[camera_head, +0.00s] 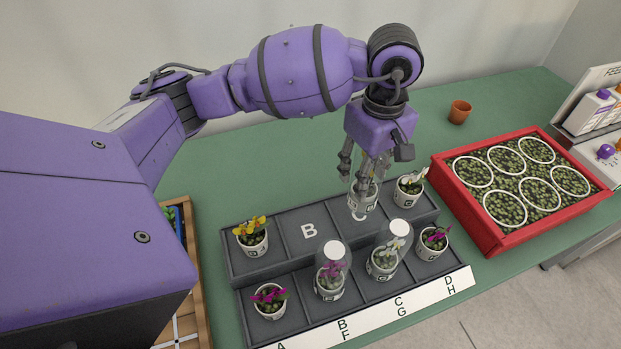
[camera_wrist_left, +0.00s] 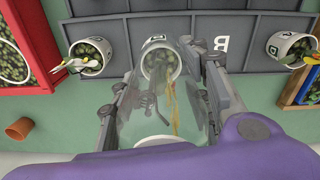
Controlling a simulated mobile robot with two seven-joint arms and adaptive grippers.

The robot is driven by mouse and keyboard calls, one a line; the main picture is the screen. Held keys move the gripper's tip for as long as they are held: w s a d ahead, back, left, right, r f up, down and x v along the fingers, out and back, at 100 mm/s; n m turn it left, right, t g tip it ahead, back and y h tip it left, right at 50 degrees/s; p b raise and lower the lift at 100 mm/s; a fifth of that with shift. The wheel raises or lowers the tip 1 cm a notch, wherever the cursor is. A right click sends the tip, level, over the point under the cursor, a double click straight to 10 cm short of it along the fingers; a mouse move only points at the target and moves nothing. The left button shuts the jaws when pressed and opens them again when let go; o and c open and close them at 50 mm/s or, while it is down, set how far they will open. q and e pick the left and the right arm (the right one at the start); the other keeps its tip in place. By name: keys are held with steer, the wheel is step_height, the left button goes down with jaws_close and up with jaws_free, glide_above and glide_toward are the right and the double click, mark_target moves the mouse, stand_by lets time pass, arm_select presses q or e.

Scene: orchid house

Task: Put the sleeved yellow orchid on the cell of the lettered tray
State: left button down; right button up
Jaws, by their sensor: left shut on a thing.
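My left gripper (camera_head: 368,182) is shut on a clear-sleeved pot (camera_head: 362,200), at the back-row cell between B and D of the grey lettered tray (camera_head: 228,262). In the left wrist view the white pot (camera_wrist_left: 160,68) sits between the fingers (camera_wrist_left: 165,95); yellow-orange shows inside the sleeve, so it appears to be the sleeved yellow orchid. The fingers hide most of its flower in the head view. I cannot tell whether the pot touches the cell floor. Cell B (camera_head: 309,231) is empty. My right gripper is not in view.
An unsleeved yellow orchid (camera_head: 252,238) and a white one (camera_head: 409,190) stand at the back row's ends. The front row holds sleeved pink (camera_head: 331,272) and white (camera_head: 389,250) orchids, between unsleeved pink ones. A red crate (camera_head: 470,220) and terracotta pot (camera_head: 459,111) are right.

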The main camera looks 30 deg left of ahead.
arm_select(q)
steer(key=shift+f, duration=1.95)
steer(key=shift+d+f, duration=0.1)
steer(key=c, duration=0.9)
jaws_free()
steer(key=shift+c, duration=0.2)
step_height(320, 180, up, 12)
steer(key=shift+r, duration=0.1)
